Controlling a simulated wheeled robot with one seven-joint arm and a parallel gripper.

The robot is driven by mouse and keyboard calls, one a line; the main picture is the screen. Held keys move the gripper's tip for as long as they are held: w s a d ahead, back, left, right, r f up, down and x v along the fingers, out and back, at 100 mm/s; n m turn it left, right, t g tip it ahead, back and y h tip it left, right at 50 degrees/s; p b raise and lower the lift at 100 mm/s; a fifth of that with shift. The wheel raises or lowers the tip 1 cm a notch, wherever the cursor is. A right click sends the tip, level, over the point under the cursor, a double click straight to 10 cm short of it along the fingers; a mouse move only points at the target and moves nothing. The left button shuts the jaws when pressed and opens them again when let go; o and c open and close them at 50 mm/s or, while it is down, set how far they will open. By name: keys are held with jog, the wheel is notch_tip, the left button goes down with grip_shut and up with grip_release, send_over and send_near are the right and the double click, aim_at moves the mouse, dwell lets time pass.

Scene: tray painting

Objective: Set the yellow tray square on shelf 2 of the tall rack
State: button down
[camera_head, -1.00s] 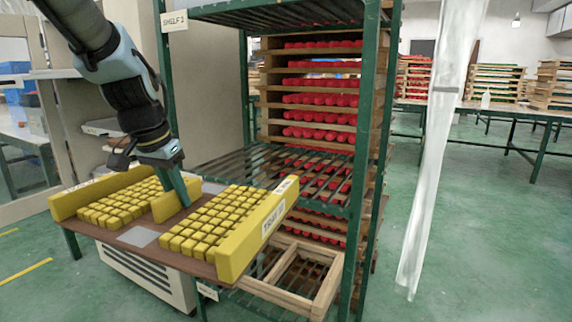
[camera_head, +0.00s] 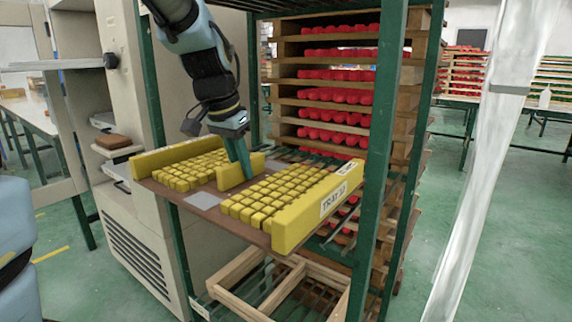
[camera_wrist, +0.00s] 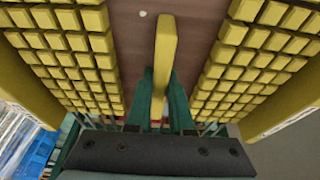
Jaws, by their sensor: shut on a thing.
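The yellow tray (camera_head: 310,212) is a brown board with yellow side walls, rows of yellow blocks and a central upright yellow handle (camera_wrist: 164,60). Its right wall bears a white tray label. My gripper (camera_head: 240,166) is shut on the handle from above; in the wrist view its green fingers (camera_wrist: 158,90) stand on either side of it. The tray is at the front of the green tall rack (camera_head: 378,140), near the height of a slatted shelf (camera_head: 290,156), its near edge jutting out. I cannot tell whether it touches the shelf. No shelf 2 sign shows now.
Wooden trays of red pieces (camera_head: 335,95) are stacked behind the rack. An empty wooden frame (camera_head: 235,268) lies low in the rack. A beige cabinet (camera_head: 120,215) stands left, and a translucent hanging strip (camera_head: 480,200) on the right. Green floor lies open beyond.

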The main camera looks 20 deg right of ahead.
jog(key=w+d, duration=0.2)
jog(key=d, duration=0.2)
jog(key=w+d, duration=0.2)
jog(key=d, duration=0.2)
jog(key=w+d+p, duration=0.1)
jog(key=w+d, duration=0.2)
jog(key=d, duration=0.1)
jog(key=shift+d+r, duration=0.1)
jog(key=shift+d, duration=0.25)
jog(key=shift+f, duration=1.75)
jog(key=shift+f, duration=0.2)
jog(key=c, duration=0.8)
grip_release()
jog(key=shift+a, duration=0.1)
